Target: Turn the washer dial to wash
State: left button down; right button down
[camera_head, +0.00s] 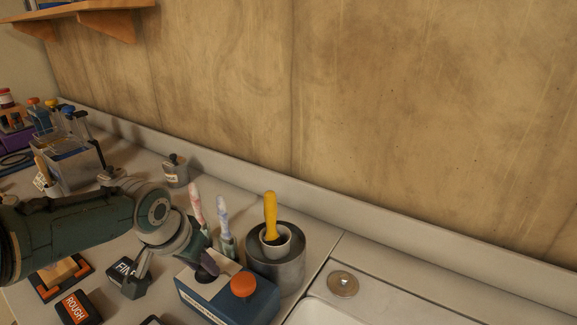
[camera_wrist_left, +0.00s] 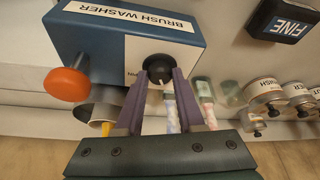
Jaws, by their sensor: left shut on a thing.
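The brush washer (camera_head: 225,305) is a blue box with a white top panel and an orange button (camera_head: 243,284), at the bottom centre of the head view. In the left wrist view the washer (camera_wrist_left: 120,38) shows its "BRUSH WASHER" label. Its round black dial (camera_wrist_left: 159,66) has a pale pointer line facing the gripper. My left gripper (camera_head: 207,266) reaches down onto the washer, and its purple fingers are shut on the dial. In the head view the fingers hide the dial. Small lettering beside the dial is partly covered. My right gripper is out of view.
A grey metal cylinder (camera_head: 282,275) with a yellow-handled tool (camera_head: 270,210) stands just behind the washer. Two brushes (camera_head: 196,205) stand close behind my left gripper. FINE (camera_head: 127,273) and ROUGH (camera_head: 75,308) blocks lie to the left. A sink edge (camera_head: 310,312) is at the right.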

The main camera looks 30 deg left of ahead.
pick_arm(q)
jog(key=n, duration=0.1)
jog(key=n+y, duration=0.1)
jog(key=shift+w+d+n, duration=0.1)
jog(key=shift+d+n, duration=0.1)
jog(key=shift+n, duration=0.2)
jog(key=shift+n+g+y, duration=0.4)
jog(key=shift+n, duration=0.8)
jog(key=shift+f+n, duration=0.1)
jog(key=shift+n, duration=0.2)
jog(key=c, duration=0.5)
grip_release()
